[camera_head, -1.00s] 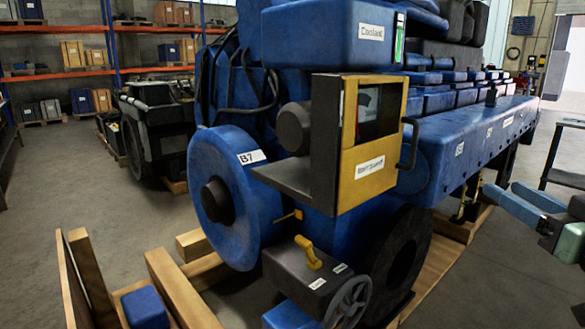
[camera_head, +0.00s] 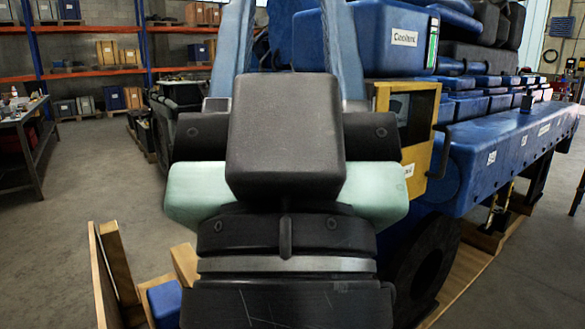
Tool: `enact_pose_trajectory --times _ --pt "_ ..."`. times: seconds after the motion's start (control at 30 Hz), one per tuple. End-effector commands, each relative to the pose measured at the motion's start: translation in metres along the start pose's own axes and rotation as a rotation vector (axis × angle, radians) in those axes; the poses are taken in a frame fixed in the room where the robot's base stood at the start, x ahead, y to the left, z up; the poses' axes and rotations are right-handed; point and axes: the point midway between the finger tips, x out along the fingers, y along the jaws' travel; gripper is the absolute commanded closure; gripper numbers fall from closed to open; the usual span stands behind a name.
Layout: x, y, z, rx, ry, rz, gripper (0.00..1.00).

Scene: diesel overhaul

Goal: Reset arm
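My arm now fills the middle of the head view, with dark joint housings, pale green sides and two blue-grey links rising to the top edge. It stands in front of the big blue diesel engine (camera_head: 490,150) and hides the engine's left part. My gripper cannot be made out in this view. The yellow-framed box (camera_head: 421,150) on the engine shows only in part, just right of my arm. The "Coolant" tank (camera_head: 365,40) shows behind the upper link.
A wooden crate (camera_head: 112,270) with a blue block (camera_head: 163,305) is at lower left. A workbench (camera_head: 33,150) with small items stands at the left edge. Orange shelves (camera_head: 100,73) with boxes line the back. The floor (camera_head: 90,190) between bench and crate is clear.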

Motion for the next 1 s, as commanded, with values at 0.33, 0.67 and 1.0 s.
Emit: enact_pose_trajectory --times 0.33,0.67,1.0 --pt "0.072 0.002 -0.065 -0.005 -0.004 0.002 0.53" --pt "0.123 0.001 -0.111 -0.006 -0.005 0.0 0.53" --pt "0.126 0.001 -0.115 -0.006 -0.006 0.0 0.53"
